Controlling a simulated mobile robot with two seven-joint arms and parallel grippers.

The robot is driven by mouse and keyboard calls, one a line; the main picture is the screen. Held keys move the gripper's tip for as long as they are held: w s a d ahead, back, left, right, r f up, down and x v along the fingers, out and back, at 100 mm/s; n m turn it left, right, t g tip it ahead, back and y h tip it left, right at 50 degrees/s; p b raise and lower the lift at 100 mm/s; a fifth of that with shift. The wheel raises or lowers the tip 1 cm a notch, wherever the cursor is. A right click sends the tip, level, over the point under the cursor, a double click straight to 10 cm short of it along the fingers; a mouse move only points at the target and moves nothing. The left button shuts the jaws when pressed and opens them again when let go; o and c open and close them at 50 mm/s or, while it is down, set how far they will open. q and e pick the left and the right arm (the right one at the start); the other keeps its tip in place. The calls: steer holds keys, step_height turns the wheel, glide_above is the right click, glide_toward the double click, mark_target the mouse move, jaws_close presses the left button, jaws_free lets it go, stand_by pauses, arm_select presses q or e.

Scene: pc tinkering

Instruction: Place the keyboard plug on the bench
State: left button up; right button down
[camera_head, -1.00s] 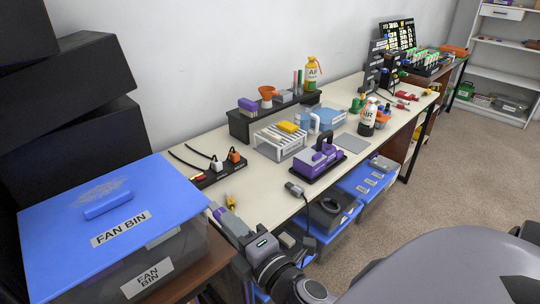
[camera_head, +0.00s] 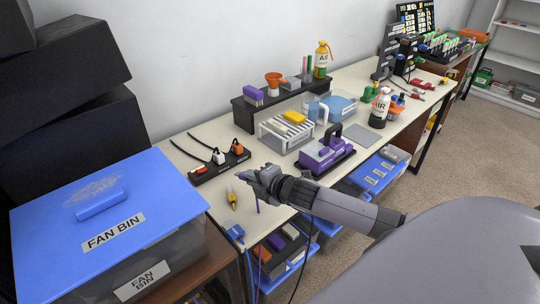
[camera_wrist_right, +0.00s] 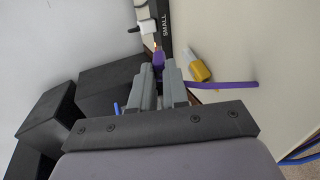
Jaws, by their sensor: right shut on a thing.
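My right gripper (camera_head: 244,176) is over the front left part of the bench (camera_head: 208,197), near the power strip. It is shut on a small purple plug (camera_wrist_right: 158,60), taken to be the keyboard plug, which shows between and beyond the fingertips (camera_wrist_right: 160,88) in the wrist view. A purple cable (camera_wrist_right: 230,85) shows to the right of the fingers and hangs by the gripper (camera_head: 257,200) in the head view. Whether the plug touches the bench is not clear. My left gripper is not in view.
The blue-lidded fan bin (camera_head: 165,200) stands left. A purple device (camera_head: 322,152) is to the right.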

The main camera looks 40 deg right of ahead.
steer(key=w+d+r+m+g+h, duration=0.1)
steer(key=w+d+r, duration=0.15)
steer(key=d, duration=0.55)
step_height(320, 180, down, 7)
steer(key=b, duration=0.6)
steer(key=shift+w+a+f+b, duration=0.15)
steer(key=shift+b, duration=0.2)
steer(key=shift+r+p, duration=0.3)
steer(key=shift+p, duration=0.1)
steer(key=shift+f, duration=0.1)
steer(key=shift+f, duration=0.45)
steer(key=c, duration=1.1)
jaws_free()
steer(key=shift+o, duration=0.2)
